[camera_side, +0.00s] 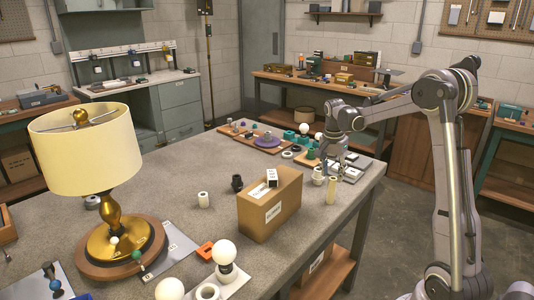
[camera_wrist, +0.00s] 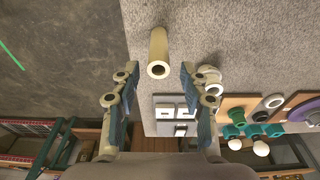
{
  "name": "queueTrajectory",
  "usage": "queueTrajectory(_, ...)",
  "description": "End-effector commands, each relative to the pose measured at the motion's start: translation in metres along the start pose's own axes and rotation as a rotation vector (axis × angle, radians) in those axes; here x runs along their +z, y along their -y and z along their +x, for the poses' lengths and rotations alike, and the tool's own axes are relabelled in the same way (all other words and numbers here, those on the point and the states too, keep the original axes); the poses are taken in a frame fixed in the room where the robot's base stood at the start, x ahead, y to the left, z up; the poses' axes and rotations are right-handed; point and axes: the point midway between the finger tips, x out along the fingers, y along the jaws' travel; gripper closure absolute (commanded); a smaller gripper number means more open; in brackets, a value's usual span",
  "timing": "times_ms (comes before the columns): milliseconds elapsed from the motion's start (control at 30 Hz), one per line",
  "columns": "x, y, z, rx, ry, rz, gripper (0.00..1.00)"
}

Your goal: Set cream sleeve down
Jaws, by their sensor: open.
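The cream sleeve (camera_side: 331,190) is a slim hollow tube standing upright on the grey table near its right edge. In the wrist view the sleeve (camera_wrist: 158,52) shows its open top end, just beyond the fingertips and between their lines. My gripper (camera_side: 331,168) is above and slightly behind the sleeve in the side view. In the wrist view my gripper (camera_wrist: 157,72) has its two fingers wide apart, with nothing between them, and neither finger appears to touch the sleeve.
A cardboard box (camera_side: 270,205) with small parts on top stands left of the sleeve. A small white ring-shaped part (camera_wrist: 209,73) is close to the right finger. A pale tray (camera_wrist: 176,115) and boards with teal and purple parts (camera_wrist: 285,108) lie nearby. The table edge is close.

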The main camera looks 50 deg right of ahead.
Motion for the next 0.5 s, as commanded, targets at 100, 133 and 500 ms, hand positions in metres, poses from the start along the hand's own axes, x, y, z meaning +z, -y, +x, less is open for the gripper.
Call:
queueTrajectory(100,0.0,0.0,-0.018,0.0,0.0,-0.001,0.55)
queueTrajectory(133,0.0,0.0,-0.021,0.0,0.0,-0.001,0.55)
queueTrajectory(500,0.034,0.001,-0.055,-0.055,-0.017,-0.143,0.55)
